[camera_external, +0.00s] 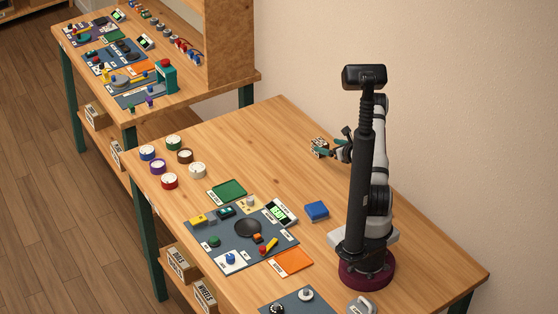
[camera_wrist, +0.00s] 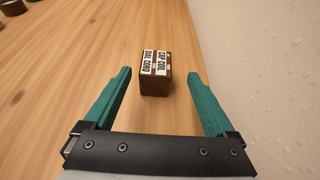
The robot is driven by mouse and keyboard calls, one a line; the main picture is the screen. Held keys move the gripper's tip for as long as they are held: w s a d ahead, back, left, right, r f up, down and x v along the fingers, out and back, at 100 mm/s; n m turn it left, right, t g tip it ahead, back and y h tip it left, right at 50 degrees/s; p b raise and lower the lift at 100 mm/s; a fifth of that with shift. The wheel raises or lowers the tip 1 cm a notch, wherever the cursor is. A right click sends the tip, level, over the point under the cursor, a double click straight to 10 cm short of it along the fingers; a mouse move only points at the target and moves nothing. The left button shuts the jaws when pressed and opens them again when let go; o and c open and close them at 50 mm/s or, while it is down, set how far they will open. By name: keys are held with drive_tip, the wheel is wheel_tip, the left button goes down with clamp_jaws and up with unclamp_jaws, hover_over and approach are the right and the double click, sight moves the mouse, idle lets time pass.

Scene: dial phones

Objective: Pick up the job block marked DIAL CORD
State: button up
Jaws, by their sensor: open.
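The DIAL CORD job block (camera_wrist: 147,62) is brown with white labels, on the wooden table ahead of my gripper (camera_wrist: 160,75) in the wrist view. A label reading CAP COIL (camera_wrist: 161,63) sits right beside the DIAL CORD label. I cannot tell whether the labels are on one block or on two touching blocks. My gripper is open, its green fingers spread wider than the brown piece, with nothing held. In the external view the labelled piece (camera_external: 318,147) shows small at my gripper (camera_external: 328,148), near the table's back edge, partly hidden by the fingers.
The wall (camera_wrist: 260,60) rises close on the right in the wrist view. Several round coloured-rim dials (camera_external: 168,181) stand at the table's left. A dark mat (camera_external: 205,246) with phone parts and a blue block (camera_external: 316,210) lie nearer the front. Table around the labelled piece is clear.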

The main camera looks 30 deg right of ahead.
sight(325, 146)
drive_tip(key=x, duration=0.5)
drive_tip(key=shift+w+a+f, duration=0.15)
drive_tip(key=shift+a+f, duration=0.1)
drive_tip(key=shift+a, duration=0.05)
clamp_jaws()
